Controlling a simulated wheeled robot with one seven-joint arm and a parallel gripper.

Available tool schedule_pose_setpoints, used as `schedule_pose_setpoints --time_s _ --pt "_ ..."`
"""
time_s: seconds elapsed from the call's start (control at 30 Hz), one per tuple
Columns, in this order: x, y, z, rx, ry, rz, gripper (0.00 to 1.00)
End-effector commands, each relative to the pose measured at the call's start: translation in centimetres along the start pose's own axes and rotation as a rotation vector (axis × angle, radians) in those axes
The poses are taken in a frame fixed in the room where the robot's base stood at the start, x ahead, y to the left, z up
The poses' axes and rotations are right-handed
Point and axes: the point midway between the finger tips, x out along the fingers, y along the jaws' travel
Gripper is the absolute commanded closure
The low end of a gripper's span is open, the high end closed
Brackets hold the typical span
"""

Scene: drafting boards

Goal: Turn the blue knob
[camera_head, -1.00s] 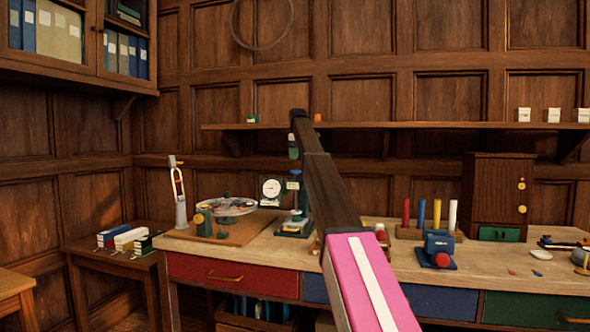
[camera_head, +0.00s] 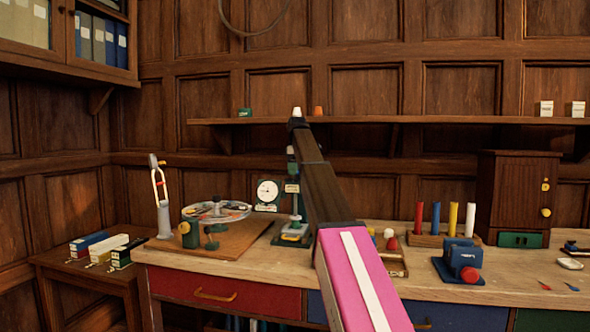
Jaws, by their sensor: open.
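I cannot make out a blue knob anywhere in view. A blue device with a red round knob (camera_head: 470,275) stands on the workbench (camera_head: 415,263), right of my arm. A green press-like tool (camera_head: 292,232) stands behind and left of my arm, partly covered by it. Its details are too small to tell. My arm, with a pink section and a dark section, reaches up and forward through the middle of the view. Its far end shows in front of the wall shelf. My gripper's fingers do not show.
A dial gauge (camera_head: 268,190), a round tray on a stand (camera_head: 216,211) and a grey upright tool (camera_head: 162,200) are at the bench's left. Coloured cylinders in a rack (camera_head: 440,242) and a small brown cabinet (camera_head: 515,195) are at right. A shelf (camera_head: 400,120) runs above.

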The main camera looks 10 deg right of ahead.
Motion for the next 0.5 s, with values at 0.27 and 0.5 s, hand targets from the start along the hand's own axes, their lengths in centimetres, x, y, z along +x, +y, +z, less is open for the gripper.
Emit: schedule_pose_setpoints --time_s 0.27,0.5 --pt "0.08 -0.17 0.13 0.000 0.000 0.000 0.09" --pt "0.07 -0.15 0.12 0.000 0.000 0.000 0.58"
